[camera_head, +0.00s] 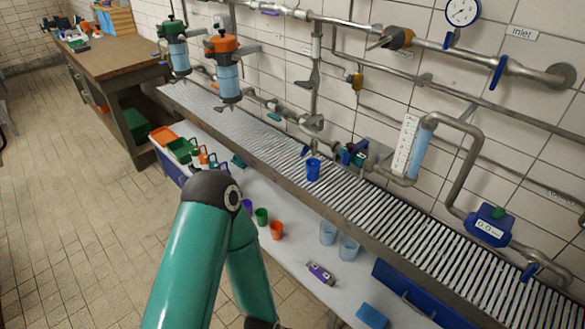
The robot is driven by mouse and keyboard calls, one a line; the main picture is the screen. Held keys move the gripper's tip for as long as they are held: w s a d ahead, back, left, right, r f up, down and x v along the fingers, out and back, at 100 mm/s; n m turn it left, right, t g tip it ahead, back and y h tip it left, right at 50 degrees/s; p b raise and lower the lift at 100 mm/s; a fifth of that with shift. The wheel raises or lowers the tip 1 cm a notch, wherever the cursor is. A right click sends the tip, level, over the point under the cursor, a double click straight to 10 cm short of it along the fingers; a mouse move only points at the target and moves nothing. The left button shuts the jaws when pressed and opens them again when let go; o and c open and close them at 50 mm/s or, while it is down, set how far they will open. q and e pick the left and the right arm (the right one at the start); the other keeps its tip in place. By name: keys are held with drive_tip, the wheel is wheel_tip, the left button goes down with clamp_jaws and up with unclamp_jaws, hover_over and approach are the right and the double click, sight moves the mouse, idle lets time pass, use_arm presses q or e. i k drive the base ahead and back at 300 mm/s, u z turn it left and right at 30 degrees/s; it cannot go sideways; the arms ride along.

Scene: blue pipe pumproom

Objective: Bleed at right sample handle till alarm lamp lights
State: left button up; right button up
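A blue lever handle (530,272) sits low on the pipe at the far right, near the grating. Another blue handle (305,152) is near the middle, close to a blue cup (313,170) standing on the grating. I cannot tell for sure which one is the right sample handle. A blue box (490,226) with a small display, apparently 0.0, hangs on the right pipe. A small green piece tops it; I cannot tell whether this is the alarm lamp or whether it is lit. My teal arm fills the lower middle, but neither gripper shows.
The slatted grating (400,205) runs along the tiled wall. Below it a white shelf (290,262) holds cups, clear beakers (348,247) and a purple device (321,273). A wooden bench (108,58) stands at the back left. The tiled floor at left is clear.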

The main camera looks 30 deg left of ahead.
sight(306, 148)
drive_tip(key=z, duration=0.6)
drive_tip(key=k, duration=0.1)
drive_tip(key=u, duration=1.45)
drive_tip(key=i, duration=1.15)
drive_tip(key=u, duration=0.75)
drive_tip(key=k, duration=0.75)
drive_tip(key=u, duration=0.2)
drive_tip(key=i, duration=0.8)
drive_tip(key=z, duration=0.1)
